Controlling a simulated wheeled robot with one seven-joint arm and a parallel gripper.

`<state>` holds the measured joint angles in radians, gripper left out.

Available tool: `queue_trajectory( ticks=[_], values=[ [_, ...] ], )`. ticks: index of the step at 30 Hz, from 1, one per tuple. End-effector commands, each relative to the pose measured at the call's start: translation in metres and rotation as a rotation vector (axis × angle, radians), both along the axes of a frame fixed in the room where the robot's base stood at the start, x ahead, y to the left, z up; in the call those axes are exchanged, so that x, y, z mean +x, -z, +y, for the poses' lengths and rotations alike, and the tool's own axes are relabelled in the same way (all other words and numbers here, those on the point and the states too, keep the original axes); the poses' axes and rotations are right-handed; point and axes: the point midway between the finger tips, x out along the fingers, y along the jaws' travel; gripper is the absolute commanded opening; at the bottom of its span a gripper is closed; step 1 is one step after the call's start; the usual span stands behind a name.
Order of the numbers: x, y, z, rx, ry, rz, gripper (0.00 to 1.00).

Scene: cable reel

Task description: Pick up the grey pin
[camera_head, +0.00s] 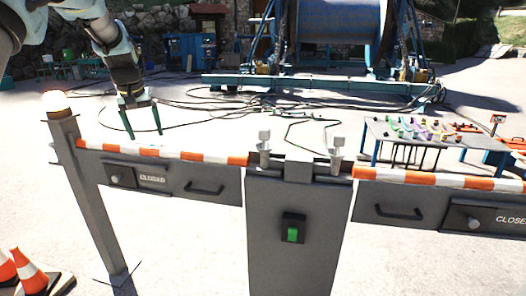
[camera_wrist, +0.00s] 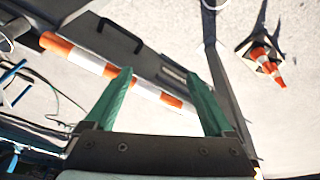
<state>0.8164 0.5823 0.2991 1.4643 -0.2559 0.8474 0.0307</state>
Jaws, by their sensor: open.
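My gripper (camera_head: 145,135) has two green fingers pointing down, apart and empty. In the head view it appears left of both pins, above the left barrier arm. In the wrist view my gripper (camera_wrist: 160,73) shows nothing between its fingers except the striped barrier behind.
A post with a lit lamp (camera_head: 56,103) stands left, with traffic cones (camera_head: 30,272) below. A blue-legged table (camera_head: 425,133) holds small coloured items. A large blue reel (camera_head: 340,35) stands behind, with cables on the ground.

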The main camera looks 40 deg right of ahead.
Motion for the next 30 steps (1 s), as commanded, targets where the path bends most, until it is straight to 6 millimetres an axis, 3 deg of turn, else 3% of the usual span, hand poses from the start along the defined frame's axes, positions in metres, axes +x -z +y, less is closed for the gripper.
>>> queue_trajectory(
  ticks=[1, 4, 6, 9, 12, 15, 18, 30],
  values=[
    [-0.005, -0.001, -0.047, -0.003, 0.062, -0.019, 0.88],
    [-0.027, -0.010, -0.129, -0.013, 0.173, -0.048, 0.88],
    [-0.052, -0.015, -0.183, -0.018, 0.255, -0.069, 0.88],
    [-0.094, -0.020, -0.246, -0.026, 0.361, -0.095, 0.88],
    [-0.132, -0.024, -0.289, -0.030, 0.445, -0.114, 0.88],
    [-0.157, -0.025, -0.312, -0.034, 0.495, -0.123, 0.88],
    [-0.166, -0.022, -0.322, -0.032, 0.514, -0.127, 0.88],
    [-0.155, 0.023, -0.338, -0.035, 0.514, -0.128, 0.88]
  ],
)
